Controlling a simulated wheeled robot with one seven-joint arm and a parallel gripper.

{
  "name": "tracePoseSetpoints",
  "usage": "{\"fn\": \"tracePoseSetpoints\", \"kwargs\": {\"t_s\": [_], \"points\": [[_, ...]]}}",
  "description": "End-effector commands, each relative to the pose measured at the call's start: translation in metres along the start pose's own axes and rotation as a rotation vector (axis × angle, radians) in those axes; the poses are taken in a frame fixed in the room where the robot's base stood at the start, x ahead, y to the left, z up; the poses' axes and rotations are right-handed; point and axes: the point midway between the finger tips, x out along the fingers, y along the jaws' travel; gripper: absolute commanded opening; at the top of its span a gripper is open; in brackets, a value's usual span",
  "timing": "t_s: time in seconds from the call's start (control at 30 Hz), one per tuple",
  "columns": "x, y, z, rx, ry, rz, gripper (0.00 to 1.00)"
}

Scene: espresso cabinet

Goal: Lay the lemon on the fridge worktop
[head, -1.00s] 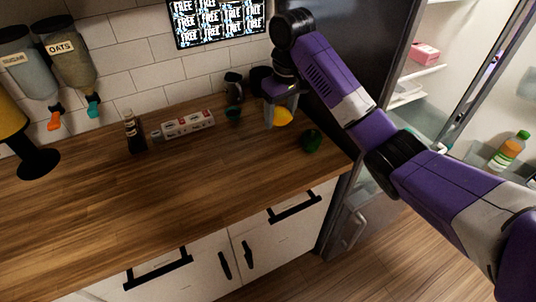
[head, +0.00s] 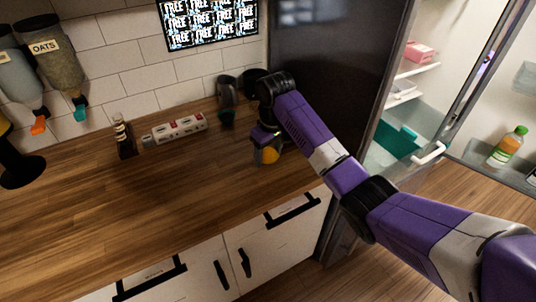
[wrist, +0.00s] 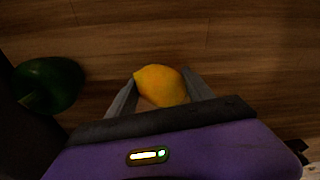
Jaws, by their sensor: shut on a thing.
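The yellow lemon (head: 270,155) is between the fingers of my gripper (head: 266,160), low over the wooden worktop (head: 170,200) beside the dark fridge. In the wrist view the lemon (wrist: 159,85) sits between the two grey fingertips of my gripper (wrist: 160,88), which is shut on it. Bare wood grain (wrist: 160,35) shows behind the lemon. I cannot tell whether the lemon touches the wood.
A dark green fruit or vegetable (wrist: 50,85) lies left of my gripper in the wrist view; my arm hides it in the head view.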

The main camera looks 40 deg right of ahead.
Motion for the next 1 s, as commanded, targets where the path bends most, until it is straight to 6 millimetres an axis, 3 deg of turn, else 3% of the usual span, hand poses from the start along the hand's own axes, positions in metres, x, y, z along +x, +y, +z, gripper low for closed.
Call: {"fn": "tracePoseSetpoints", "kwargs": {"t_s": [0.43,0.47,0.57,1.0], "points": [[0.0072,0.0,0.0007,0.0,0.001,0.0,0.17],[0.0071,0.0002,0.0006,0.0,0.001,0.001,0.64],[0.0069,0.0002,0.0006,0.0,0.001,0.001,0.82],[-0.0018,0.0003,-0.0003,-0.001,0.003,0.001,0.82]]}}
